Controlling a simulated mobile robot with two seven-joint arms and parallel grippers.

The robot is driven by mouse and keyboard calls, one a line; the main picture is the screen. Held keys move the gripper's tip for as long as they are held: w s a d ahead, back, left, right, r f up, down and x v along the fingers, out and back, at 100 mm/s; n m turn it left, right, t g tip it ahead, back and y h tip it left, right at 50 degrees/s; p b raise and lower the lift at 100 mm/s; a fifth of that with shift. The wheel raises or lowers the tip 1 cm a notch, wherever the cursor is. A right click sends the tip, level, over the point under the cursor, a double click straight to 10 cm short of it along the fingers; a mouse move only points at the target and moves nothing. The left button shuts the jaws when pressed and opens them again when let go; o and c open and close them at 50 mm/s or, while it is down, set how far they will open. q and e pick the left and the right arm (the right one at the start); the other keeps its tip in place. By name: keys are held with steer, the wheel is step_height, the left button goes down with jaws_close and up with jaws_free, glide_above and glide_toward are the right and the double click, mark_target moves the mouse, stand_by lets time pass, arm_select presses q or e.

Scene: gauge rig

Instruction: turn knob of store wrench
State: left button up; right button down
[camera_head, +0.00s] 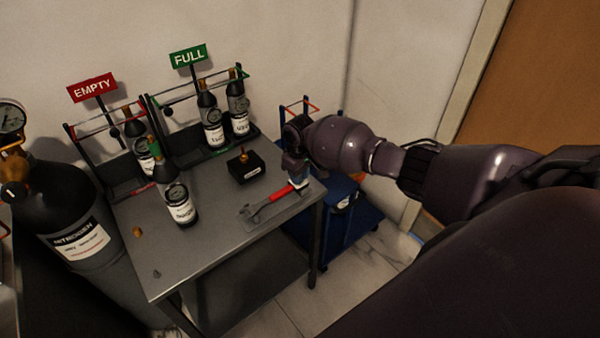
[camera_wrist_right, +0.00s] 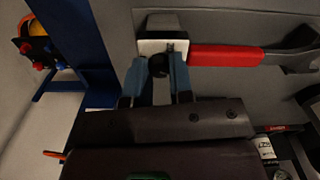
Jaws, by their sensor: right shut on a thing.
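A pale block and a dark round part show at the fingertips; the exact grip is partly hidden. My left gripper is not in view.
A black box with a brass fitting (camera_head: 245,168) stands behind the wrench. A dark bottle (camera_head: 178,202) stands left. Racks marked EMPTY (camera_head: 93,88) and FULL (camera_head: 188,56) hold bottles behind. A nitrogen cylinder (camera_head: 75,235) is far left, a blue cart (camera_head: 345,220) right. The table's front is mostly clear.

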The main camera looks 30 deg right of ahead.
stand_by(0.4)
steer(key=c, duration=1)
jaws_free()
steer(key=shift+r, duration=0.1)
step_height(320, 180, up, 11)
steer(key=p, duration=0.1)
steer(key=shift+f, duration=0.2)
